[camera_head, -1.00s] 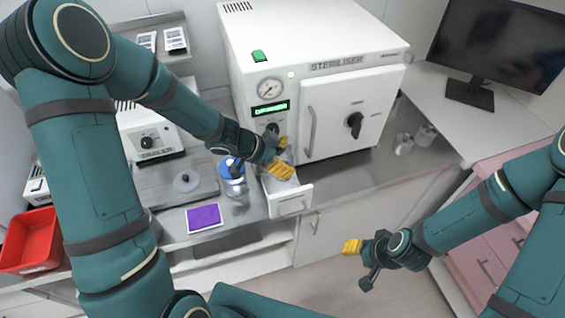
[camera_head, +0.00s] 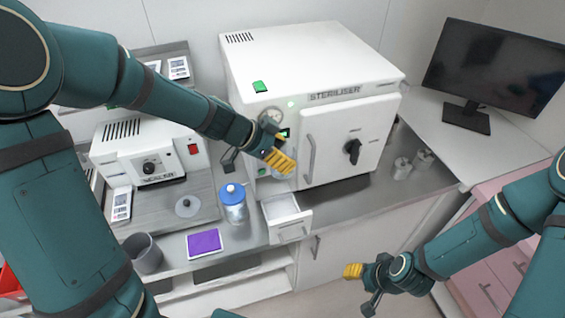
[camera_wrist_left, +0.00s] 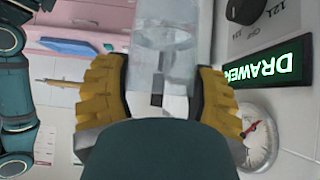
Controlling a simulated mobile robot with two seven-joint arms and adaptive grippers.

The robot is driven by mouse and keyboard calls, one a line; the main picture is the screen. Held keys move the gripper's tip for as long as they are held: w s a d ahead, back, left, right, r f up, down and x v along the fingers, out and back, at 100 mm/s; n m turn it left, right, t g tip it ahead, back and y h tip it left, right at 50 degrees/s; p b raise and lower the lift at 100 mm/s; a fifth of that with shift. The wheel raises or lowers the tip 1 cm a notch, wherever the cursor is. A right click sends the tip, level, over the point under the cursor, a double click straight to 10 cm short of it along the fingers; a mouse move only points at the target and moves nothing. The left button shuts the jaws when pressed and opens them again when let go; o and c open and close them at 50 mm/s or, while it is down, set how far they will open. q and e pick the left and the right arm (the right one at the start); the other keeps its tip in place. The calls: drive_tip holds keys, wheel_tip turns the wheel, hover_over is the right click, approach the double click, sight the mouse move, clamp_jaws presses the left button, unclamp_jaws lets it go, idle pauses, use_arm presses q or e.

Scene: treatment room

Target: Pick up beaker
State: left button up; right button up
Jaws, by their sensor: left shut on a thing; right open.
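The beaker (camera_wrist_left: 165,60) is clear and see-through, and it sits between the yellow fingers of my left gripper (camera_wrist_left: 163,98) in the left wrist view. The gripper is shut on it. In the head view my left gripper (camera_head: 279,160) is in front of the steriliser and above the open drawer (camera_head: 291,232); the beaker is mostly hidden there. My right gripper (camera_head: 360,287) is open and empty, low over the floor at right of centre.
The white steriliser (camera_head: 310,75) stands behind the left gripper. A blue-lidded jar (camera_head: 234,207), a purple pad (camera_head: 204,242) and a grey cup (camera_head: 145,254) are on the left counter. Small metal containers (camera_head: 402,168) stand right of the steriliser. A monitor (camera_head: 492,70) stands far right.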

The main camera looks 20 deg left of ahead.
use_arm(q)
wheel_tip(320, 180, up, 7)
idle(0.6)
drive_tip(key=shift+f, duration=0.15)
